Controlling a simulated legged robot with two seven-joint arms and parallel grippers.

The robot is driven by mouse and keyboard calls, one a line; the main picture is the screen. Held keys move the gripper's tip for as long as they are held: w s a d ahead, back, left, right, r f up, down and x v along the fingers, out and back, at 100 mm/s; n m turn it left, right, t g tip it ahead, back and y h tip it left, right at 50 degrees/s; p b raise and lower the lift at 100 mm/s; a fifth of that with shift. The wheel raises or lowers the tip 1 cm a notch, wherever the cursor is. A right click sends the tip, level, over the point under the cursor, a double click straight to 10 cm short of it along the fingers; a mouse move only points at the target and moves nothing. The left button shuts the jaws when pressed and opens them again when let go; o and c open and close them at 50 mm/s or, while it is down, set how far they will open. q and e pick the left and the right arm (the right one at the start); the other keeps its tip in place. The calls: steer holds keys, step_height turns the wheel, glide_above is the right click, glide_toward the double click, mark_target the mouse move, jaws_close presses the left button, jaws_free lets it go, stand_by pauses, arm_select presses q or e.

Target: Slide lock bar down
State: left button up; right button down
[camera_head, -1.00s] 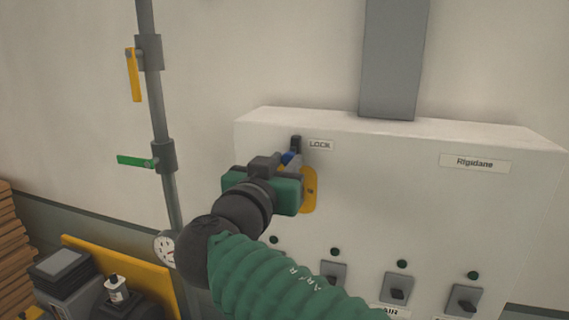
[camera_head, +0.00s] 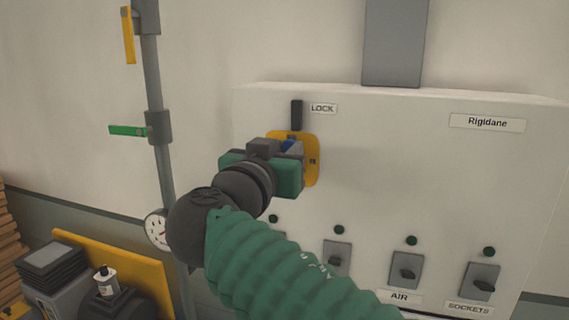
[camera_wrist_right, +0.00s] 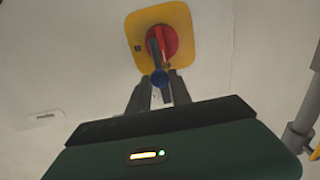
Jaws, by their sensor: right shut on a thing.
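The yellow plate (camera_head: 313,172) is on the front of the white cabinet, below the LOCK label (camera_head: 323,108). A dark upright slot or strip (camera_head: 297,114) shows beside the label, above the plate. My right gripper (camera_head: 287,150) is in front of the plate, shut on the blue-ended lock bar (camera_head: 289,144). In the right wrist view, the blue end (camera_wrist_right: 159,78) is at the fingertips, in front of a red knob (camera_wrist_right: 163,43) on the plate. The fingers hide much of the bar. My left gripper is not in view.
Several dark switches, such as the AIR switch (camera_head: 404,272), are low on the cabinet (camera_head: 420,180). A grey pipe (camera_head: 153,85) with yellow and green handles and a gauge (camera_head: 157,229) stands at the left. The cabinet face right of the plate is clear.

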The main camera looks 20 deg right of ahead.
steer(key=shift+f, duration=0.35)
steer(key=c, duration=1.5)
jaws_free()
steer(key=o, duration=0.3)
steer(key=shift+w, duration=0.1)
steer(key=shift+a+r, duration=0.1)
steer(key=b+v, duration=0.4)
steer(key=v, duration=1.2)
steer(key=shift+s+a, duration=0.25)
steer(key=shift+a, duration=0.05)
